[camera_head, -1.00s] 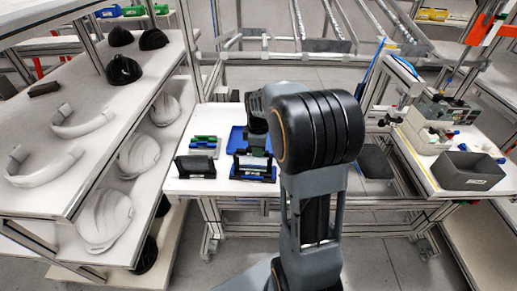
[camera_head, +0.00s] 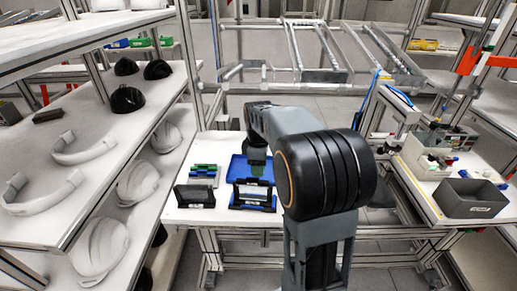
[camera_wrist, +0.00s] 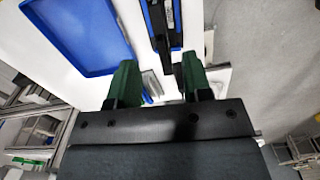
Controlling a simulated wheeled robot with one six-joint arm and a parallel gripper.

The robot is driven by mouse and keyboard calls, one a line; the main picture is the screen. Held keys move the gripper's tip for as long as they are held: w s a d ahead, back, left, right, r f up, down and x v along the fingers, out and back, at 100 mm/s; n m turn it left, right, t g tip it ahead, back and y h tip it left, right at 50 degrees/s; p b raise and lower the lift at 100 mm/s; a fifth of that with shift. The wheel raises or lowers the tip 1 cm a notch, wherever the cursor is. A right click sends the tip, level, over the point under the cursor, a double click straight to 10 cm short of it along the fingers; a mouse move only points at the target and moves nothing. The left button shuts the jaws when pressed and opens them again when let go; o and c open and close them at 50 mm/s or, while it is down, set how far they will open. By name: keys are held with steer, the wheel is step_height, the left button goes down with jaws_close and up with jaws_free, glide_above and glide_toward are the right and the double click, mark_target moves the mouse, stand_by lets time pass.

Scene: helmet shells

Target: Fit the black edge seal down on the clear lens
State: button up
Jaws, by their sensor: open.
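My gripper (camera_wrist: 158,78) shows its two green fingers spread apart, with nothing held between them that I can see. In the head view my gripper (camera_head: 256,166) hangs over the white table, just behind a black upright frame (camera_head: 235,196) with blue parts at its base. In the wrist view a long black strip (camera_wrist: 161,38) on a blue base lies beyond the fingertips, apart from them. I cannot tell whether this strip is the edge seal. The clear lens is not distinct in either view; a pale area shows inside the black frame.
A blue tray (camera_wrist: 115,42) lies beside the blue base. A dark box (camera_head: 194,196) and green and blue pieces (camera_head: 203,170) stand to the left. A shelf with helmet shells (camera_head: 128,99) is at far left. A grey bin (camera_head: 473,198) stands on the right bench.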

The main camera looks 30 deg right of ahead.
step_height(320, 180, up, 8)
steer(key=shift+f, duration=0.2)
stand_by(0.5)
